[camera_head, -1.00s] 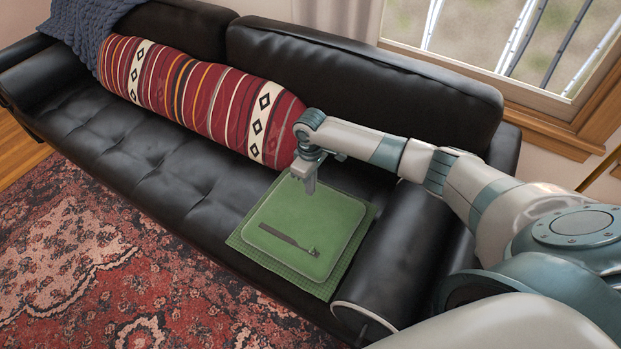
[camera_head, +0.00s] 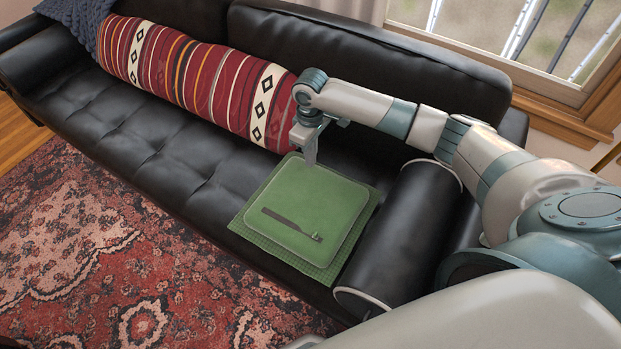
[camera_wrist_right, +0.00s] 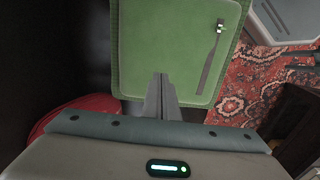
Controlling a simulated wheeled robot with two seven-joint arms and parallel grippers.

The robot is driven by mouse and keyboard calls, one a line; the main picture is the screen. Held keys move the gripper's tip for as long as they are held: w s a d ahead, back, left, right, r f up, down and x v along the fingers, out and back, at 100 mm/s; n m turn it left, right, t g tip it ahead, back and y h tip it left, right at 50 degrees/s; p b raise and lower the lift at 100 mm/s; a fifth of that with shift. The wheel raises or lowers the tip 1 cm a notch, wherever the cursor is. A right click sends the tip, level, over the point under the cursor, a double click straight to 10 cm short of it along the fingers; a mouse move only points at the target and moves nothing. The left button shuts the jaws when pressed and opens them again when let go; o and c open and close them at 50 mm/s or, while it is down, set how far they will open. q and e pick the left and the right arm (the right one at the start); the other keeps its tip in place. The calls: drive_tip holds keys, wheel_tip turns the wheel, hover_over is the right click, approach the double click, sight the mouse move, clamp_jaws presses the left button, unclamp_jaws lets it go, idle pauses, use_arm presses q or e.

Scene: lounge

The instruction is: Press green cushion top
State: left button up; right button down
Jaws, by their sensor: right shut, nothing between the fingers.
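The green cushion (camera_head: 312,207) lies flat on the sofa seat, on a green checked cloth (camera_head: 268,249). A dark strap with a small buckle (camera_head: 291,224) lies on its top. My right gripper (camera_head: 311,162) is shut and empty, pointing down at the cushion's far edge; whether it touches the cushion I cannot tell. In the right wrist view the shut fingers (camera_wrist_right: 162,82) overlap the near part of the cushion (camera_wrist_right: 165,45). My left gripper is not in the head view.
The black leather sofa (camera_head: 140,140) has a rolled armrest (camera_head: 405,225) just right of the cushion. A long red striped bolster (camera_head: 200,80) lies along the backrest, close to my right gripper. A patterned rug (camera_head: 130,260) covers the floor in front.

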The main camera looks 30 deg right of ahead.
hover_over(311, 192)
wheel_tip(311, 192, down, 12)
drive_tip(key=shift+w+f, duration=0.1)
drive_tip(key=shift+f, duration=1)
wheel_tip(311, 192, down, 3)
drive_tip(key=shift+r+b, duration=0.1)
drive_tip(key=shift+b, duration=0.65)
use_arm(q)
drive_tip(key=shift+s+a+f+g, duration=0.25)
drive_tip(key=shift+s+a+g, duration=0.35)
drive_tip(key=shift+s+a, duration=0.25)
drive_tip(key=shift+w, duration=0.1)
use_arm(e)
drive_tip(key=shift+f, duration=0.25)
